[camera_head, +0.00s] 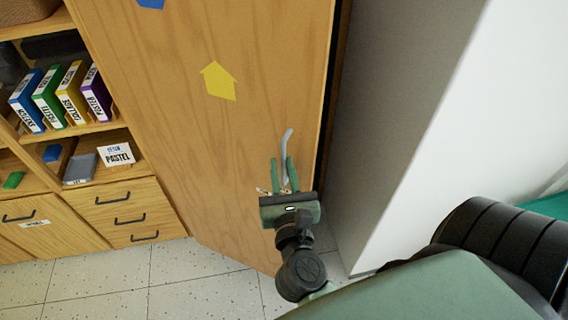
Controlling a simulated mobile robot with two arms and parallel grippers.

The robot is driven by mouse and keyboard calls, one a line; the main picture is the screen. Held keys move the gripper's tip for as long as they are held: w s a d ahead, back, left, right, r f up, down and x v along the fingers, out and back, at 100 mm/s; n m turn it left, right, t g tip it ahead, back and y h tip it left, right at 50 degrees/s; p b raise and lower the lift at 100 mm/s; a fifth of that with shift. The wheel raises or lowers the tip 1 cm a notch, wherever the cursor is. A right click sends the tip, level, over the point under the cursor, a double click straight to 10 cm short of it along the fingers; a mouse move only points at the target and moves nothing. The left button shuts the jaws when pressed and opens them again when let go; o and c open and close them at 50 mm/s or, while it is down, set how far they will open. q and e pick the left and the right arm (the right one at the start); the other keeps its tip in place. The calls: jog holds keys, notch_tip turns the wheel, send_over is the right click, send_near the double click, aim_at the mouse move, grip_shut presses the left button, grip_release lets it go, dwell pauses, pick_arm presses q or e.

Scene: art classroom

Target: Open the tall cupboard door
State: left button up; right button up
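The tall cupboard door (170,120) is a large wood-grain panel in the middle of the head view. Its grey, curved handle (287,142) is near the door's right edge. My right gripper (283,162) is at the handle, with its two green fingers apart and pointing up the picture. The lower part of the handle shows between the fingers, closer to the right finger. I cannot tell whether either finger touches it. A dark strip runs along the door's right edge; I cannot tell if the door is ajar. My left gripper is out of view.
A shelf unit (100,170) with colored binders (60,98) and drawers (130,215) stands left of the door. A grey side panel (385,100) and a white wall (490,110) are at the right. Tiled floor (100,280) shows clear at the lower left.

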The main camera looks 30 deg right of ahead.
jog(key=s+a+b, duration=0.3)
jog(key=s+a, duration=0.1)
jog(key=shift+s+a+b, duration=0.3)
jog(key=shift+s, duration=0.1)
dwell(0.4)
